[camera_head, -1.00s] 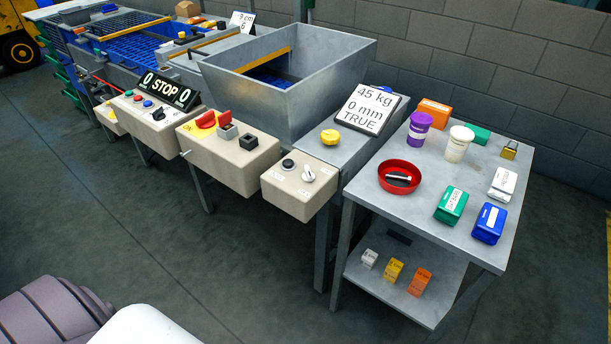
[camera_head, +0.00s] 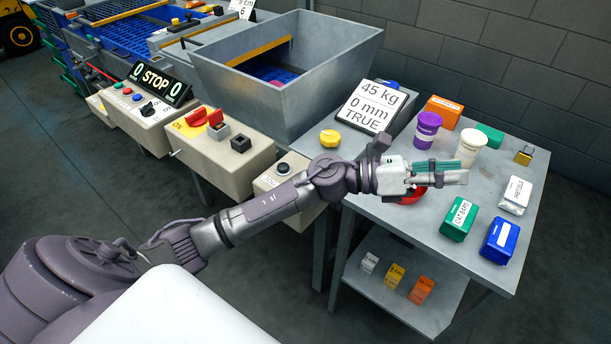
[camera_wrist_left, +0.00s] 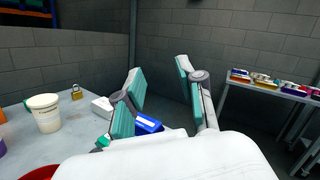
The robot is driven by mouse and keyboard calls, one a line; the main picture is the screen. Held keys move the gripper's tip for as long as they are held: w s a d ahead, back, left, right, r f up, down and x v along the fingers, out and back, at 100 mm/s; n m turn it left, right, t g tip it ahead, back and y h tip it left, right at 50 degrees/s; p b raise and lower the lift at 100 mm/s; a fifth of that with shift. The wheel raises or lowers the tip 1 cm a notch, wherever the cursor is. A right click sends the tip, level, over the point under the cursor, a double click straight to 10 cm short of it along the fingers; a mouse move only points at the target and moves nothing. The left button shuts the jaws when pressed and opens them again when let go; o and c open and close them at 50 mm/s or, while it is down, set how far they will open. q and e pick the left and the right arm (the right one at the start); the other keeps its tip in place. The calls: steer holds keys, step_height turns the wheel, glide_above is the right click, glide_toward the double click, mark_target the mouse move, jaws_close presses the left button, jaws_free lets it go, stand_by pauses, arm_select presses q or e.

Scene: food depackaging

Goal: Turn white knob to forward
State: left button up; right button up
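The beige box (camera_head: 268,184) that carried the white knob stands at the end of the row of control boxes in the head view. My left gripper (camera_head: 462,172) is over the grey side table, above and beside the red bowl (camera_head: 411,197), pointing right. In the left wrist view its two teal-padded fingers (camera_wrist_left: 158,75) are spread apart with nothing between them. My right gripper is in neither view.
The side table (camera_head: 400,228) bears a purple cup (camera_head: 427,128), a white cup (camera_head: 470,148), a green box (camera_head: 459,218), a blue box (camera_head: 498,241) and a padlock (camera_head: 524,155). Left of the knob's box is a box with a red switch (camera_head: 197,117). A metal hopper (camera_head: 335,75) stands behind.

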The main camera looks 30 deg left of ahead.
arm_select(q)
steer(key=s+a+f+m+g+y, duration=0.2)
steer(key=a+f+m+g+y, duration=0.55)
steer(key=m, duration=0.85)
steer(key=a+r+m+g+y, duration=0.3)
steer(key=a+y, duration=0.8)
steer(key=a, duration=1)
steer(key=shift+t, duration=0.75)
step_height(320, 180, down, 10)
steer(key=shift+d+f+p, duration=0.1)
steer(key=shift+f+p, duration=0.15)
steer(key=shift+p, duration=0.75)
steer(key=shift+f, duration=0.55)
jaws_close()
